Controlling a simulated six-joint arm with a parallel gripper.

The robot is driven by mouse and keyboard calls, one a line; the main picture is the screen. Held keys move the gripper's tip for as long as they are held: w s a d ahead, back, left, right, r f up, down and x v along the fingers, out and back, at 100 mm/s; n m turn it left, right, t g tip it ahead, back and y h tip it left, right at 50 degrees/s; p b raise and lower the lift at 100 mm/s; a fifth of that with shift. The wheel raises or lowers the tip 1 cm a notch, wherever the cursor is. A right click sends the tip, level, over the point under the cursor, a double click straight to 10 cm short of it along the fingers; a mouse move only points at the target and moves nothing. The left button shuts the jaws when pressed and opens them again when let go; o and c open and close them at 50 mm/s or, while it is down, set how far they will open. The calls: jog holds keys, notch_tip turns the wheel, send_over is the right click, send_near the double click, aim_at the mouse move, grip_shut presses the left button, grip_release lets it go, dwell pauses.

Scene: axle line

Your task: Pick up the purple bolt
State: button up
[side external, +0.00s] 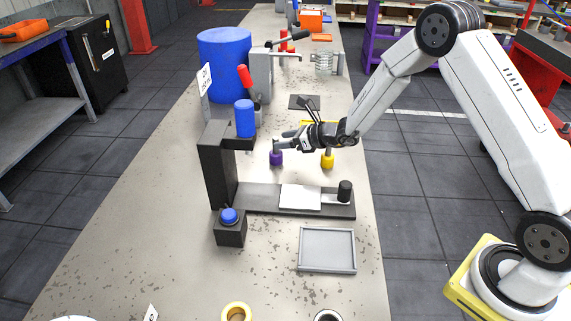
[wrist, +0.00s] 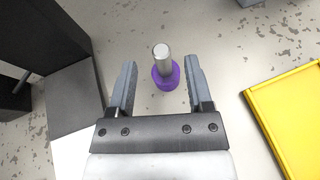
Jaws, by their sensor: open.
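The purple bolt (side external: 276,157) stands upright on the table behind the black fixture in the side view, its purple head down and its grey shank up. In the wrist view the purple bolt (wrist: 164,72) lies between the lines of the two fingers, near the level of their tips and nearer the right finger. My gripper (side external: 283,142) is open and empty in the side view, with its fingers close to the bolt's shank. The wrist view shows my gripper (wrist: 160,75) with both fingers apart; I see no contact with the bolt.
A yellow bolt (side external: 327,160) stands to the right of the purple one. A yellow tray (wrist: 292,112) lies to the right in the wrist view. The black fixture (side external: 217,175) with a blue cylinder (side external: 244,118) is at the left. A grey tray (side external: 327,250) lies in front.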

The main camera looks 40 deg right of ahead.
jog(key=shift+w, duration=0.1)
jog(key=shift+x, duration=2.5)
jog(key=shift+f, duration=0.1)
grip_shut()
